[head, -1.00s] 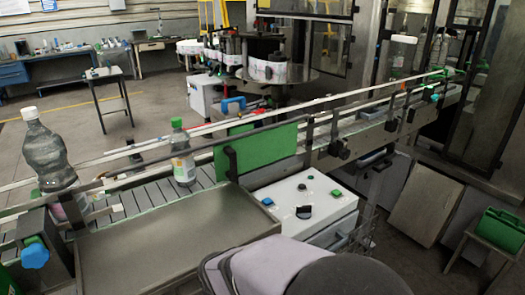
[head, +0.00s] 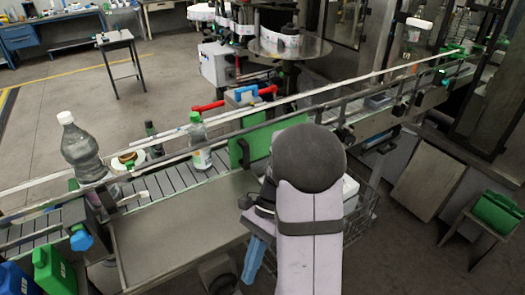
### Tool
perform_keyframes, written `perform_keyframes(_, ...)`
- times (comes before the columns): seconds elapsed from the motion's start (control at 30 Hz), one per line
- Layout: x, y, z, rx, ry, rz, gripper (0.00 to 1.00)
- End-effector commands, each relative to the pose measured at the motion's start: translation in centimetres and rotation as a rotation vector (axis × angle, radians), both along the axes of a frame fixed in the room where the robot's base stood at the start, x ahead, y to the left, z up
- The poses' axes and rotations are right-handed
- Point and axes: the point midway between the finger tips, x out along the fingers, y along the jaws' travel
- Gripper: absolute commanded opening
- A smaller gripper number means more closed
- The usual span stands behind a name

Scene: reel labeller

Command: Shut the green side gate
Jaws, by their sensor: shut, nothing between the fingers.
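The green side gate (head: 257,141) is a flat panel on the near side of the conveyor, under the rail. A black handle (head: 240,153) is at its left end. My arm's round grey joint covers its right part, so I cannot tell whether it is latched. My gripper (head: 252,268) seems to be the bluish part pointing down, left of my pale arm link, over the right end of the metal tray. It is below and nearer than the gate, apart from it, shut and empty. Part of it is hidden by my arm.
A clear bottle (head: 80,150) and a smaller green-capped bottle (head: 200,145) stand on the slatted conveyor, left of the gate. A bare metal tray (head: 165,235) lies in front. Green (head: 52,272) and blue (head: 14,280) containers stand at lower left. The control box is mostly hidden behind my arm.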

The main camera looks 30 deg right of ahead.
Motion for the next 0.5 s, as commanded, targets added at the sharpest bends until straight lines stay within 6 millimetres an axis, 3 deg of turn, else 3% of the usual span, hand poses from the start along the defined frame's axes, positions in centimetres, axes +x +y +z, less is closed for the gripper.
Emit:
perform_keyframes(0.03,1.0,-0.6,1.9,0.047,0.041,-0.105,0.00)
perform_keyframes(0.2,4.0,-2.5,5.9,0.204,0.155,-0.375,0.00)
perform_keyframes(0.33,6.6,-4.4,6.7,0.309,0.108,-0.453,0.00)
perform_keyframes(0.5,11.2,-7.5,6.4,0.413,-0.186,-0.404,0.00)
